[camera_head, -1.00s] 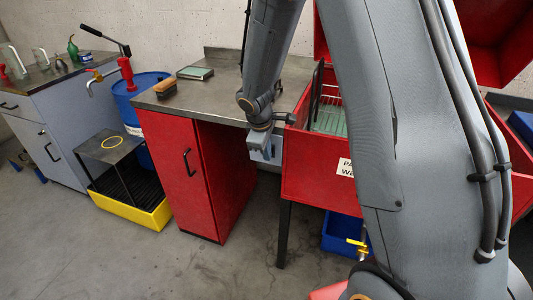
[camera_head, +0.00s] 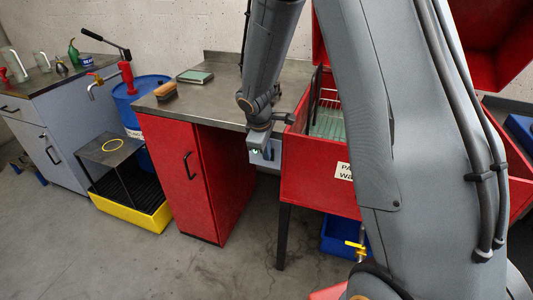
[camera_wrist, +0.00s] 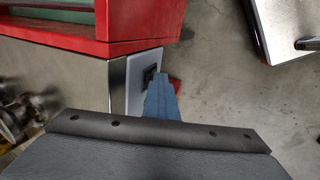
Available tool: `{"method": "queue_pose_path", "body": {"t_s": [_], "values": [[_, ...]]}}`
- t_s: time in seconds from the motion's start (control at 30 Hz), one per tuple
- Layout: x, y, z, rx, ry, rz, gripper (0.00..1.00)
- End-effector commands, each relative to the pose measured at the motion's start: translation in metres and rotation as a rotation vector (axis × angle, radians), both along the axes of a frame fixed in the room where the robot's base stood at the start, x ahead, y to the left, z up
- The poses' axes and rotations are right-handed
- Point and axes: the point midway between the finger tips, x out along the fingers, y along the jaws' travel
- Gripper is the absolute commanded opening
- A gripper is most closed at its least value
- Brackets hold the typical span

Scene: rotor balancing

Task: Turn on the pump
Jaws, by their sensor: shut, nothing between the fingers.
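The red parts washer (camera_head: 315,182) stands right of the steel-topped bench, its label partly hidden by my arm. In the wrist view, a pale plate with a black switch (camera_wrist: 149,73) is on the steel-and-red side below the red rim (camera_wrist: 135,50). My gripper (camera_wrist: 160,82) is shut and empty, its blue-grey fingers pointing at the plate right beside the switch. Whether they touch it cannot be told. In the head view my gripper (camera_head: 264,156) is at the washer's left side, where the switch cannot be made out. A small pale-green bright spot shows there.
The red bench cabinet (camera_head: 185,180) is close on the left. A blue drum with a red hand pump (camera_head: 127,75) stands farther left behind a yellow tray (camera_head: 150,215). A blue bin (camera_head: 338,238) and a yellow-handled valve (camera_head: 357,245) are below the washer.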

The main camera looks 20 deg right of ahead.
Motion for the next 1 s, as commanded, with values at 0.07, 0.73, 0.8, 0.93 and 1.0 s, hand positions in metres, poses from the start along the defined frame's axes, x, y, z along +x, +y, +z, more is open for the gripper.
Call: {"method": "queue_pose_path", "body": {"t_s": [0.07, 0.73, 0.8, 0.93, 1.0], "values": [[0.001, 0.0, 0.001, 0.0, -0.003, 0.001, 0.0], [-0.051, 0.041, 0.052, 0.001, -0.005, -0.007, 0.0], [-0.055, 0.044, 0.061, 0.001, -0.003, -0.007, 0.0], [-0.062, 0.048, 0.072, 0.0, -0.002, -0.007, 0.0], [-0.064, 0.05, 0.076, 0.0, -0.001, -0.006, 0.0]]}}
